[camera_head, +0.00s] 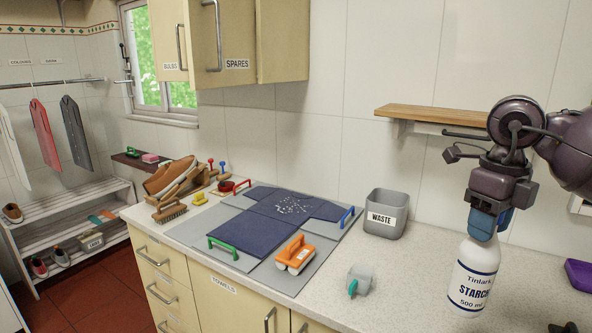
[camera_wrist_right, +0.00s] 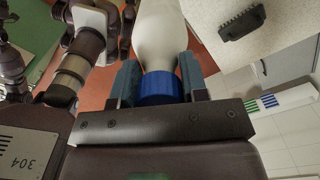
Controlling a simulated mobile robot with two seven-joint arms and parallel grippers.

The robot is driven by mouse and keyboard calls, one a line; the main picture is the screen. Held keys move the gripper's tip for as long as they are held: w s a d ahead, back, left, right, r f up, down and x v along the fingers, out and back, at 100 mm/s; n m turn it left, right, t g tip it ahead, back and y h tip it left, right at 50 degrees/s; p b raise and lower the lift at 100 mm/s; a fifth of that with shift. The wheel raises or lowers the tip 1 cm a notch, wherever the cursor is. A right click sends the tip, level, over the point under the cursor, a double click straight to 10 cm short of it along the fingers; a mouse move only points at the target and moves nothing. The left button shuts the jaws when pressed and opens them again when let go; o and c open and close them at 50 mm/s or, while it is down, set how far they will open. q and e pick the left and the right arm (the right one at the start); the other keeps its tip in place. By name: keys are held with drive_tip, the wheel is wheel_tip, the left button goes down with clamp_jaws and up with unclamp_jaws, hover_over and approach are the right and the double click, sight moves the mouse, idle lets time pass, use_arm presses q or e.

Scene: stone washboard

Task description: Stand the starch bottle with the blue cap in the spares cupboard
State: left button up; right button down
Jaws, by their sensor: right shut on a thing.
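The starch bottle (camera_head: 472,282) is white with a dark-lettered label and hangs upright at the right of the head view. My right gripper (camera_head: 485,222) is shut on its top from above. In the right wrist view the blue cap (camera_wrist_right: 159,88) sits between the two fingers, with red floor behind the bottle, so it looks held in the air. My left gripper is not in view.
A wooden wall shelf (camera_head: 440,117) is behind my right arm. A dark blue cloth (camera_head: 262,227) lies left of the bin.

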sight(453, 280)
drive_tip(key=a+f+n, duration=0.1)
drive_tip(key=f+n, duration=0.2)
drive_tip(key=n, duration=0.1)
drive_tip(key=s+a+f+n, duration=0.1)
drive_tip(key=a+f+n, duration=0.1)
drive_tip(key=n, duration=0.3)
drive_tip(key=a+f+n, duration=0.1)
drive_tip(key=f+n, duration=0.3)
drive_tip(key=f, duration=0.1)
drive_tip(key=shift+s+a+f+n, duration=0.1)
drive_tip(key=shift+s+a+n, duration=0.1)
drive_tip(key=shift+a+n, duration=0.15)
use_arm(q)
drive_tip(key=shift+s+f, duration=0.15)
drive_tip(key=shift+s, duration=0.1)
use_arm(e)
drive_tip(key=a+f+n, duration=0.2)
drive_tip(key=f+n, duration=0.4)
drive_tip(key=n, duration=0.2)
drive_tip(key=s+a+f+n, duration=0.1)
drive_tip(key=a+f+n, duration=0.2)
drive_tip(key=f+n, duration=0.3)
drive_tip(key=n, duration=0.2)
drive_tip(key=shift+s+a+n, duration=0.3)
drive_tip(key=shift+n, duration=0.05)
drive_tip(key=shift+f, duration=0.1)
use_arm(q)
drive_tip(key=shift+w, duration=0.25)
use_arm(e)
drive_tip(key=shift+d, duration=0.15)
